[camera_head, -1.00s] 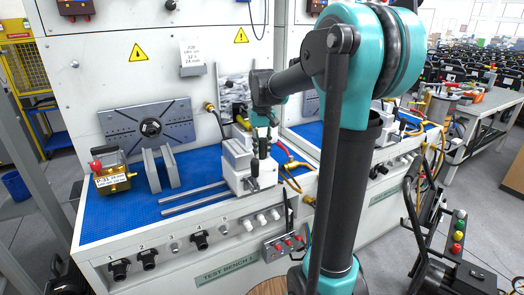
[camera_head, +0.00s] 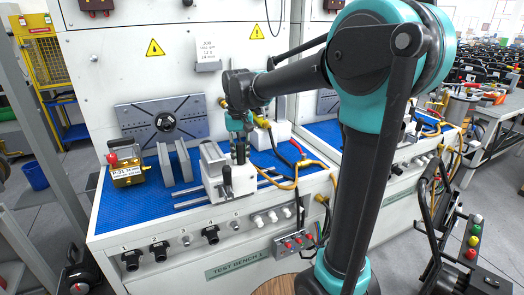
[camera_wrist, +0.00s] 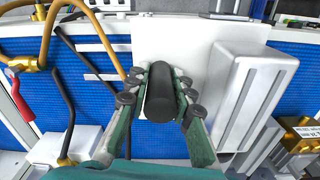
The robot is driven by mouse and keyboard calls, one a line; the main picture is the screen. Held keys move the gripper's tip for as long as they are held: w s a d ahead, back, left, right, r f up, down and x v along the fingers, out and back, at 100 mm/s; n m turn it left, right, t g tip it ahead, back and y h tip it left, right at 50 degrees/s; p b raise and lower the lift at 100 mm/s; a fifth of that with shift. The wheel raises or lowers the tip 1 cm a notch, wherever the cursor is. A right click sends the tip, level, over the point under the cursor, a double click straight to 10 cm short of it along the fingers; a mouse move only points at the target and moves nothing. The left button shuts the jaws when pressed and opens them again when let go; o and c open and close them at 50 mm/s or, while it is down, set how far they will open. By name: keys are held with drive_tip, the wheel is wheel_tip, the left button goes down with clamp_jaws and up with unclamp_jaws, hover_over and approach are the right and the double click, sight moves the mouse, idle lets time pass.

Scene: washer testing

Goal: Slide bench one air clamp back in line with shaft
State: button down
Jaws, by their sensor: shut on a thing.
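The bench one air clamp (camera_head: 230,187) is a white block with pale upright jaws, sitting on two grey rails (camera_head: 192,203) at the front of the blue bench top. Its body also shows in the wrist view (camera_wrist: 205,40). My gripper (camera_head: 240,158) points down and is shut on the clamp's black upright handle (camera_wrist: 160,98). In the wrist view, my gripper (camera_wrist: 160,80) has a finger on each side of this handle. The round hub (camera_head: 166,121) is on the slotted grey plate behind and left. Whether the clamp lines up with it is unclear.
Two grey upright plates (camera_head: 175,163) stand left of the clamp, with a brass block (camera_head: 127,170) beyond them. Yellow and black hoses (camera_head: 300,165) lie close on the right, one with a red-handled valve (camera_wrist: 22,98). Bare blue mat (camera_head: 140,208) lies front left.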

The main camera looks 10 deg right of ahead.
sight(206, 172)
drive_tip(key=s+a, duration=0.1)
drive_tip(key=a, duration=0.3)
drive_tip(key=s+a, duration=0.1)
drive_tip(key=a, duration=0.2)
drive_tip(key=s+a, duration=0.1)
drive_tip(key=a, duration=0.3)
drive_tip(key=shift+s+a, duration=0.3)
drive_tip(key=shift+s, duration=0.05)
drive_tip(key=c, duration=1.4)
unclamp_jaws()
drive_tip(key=shift+a, duration=0.15)
drive_tip(key=shift+o, duration=0.5)
drive_tip(key=shift+r, duration=0.25)
wheel_tip(206, 172, up, 12)
drive_tip(key=shift+f, duration=0.2)
drive_tip(key=shift+s, duration=0.1)
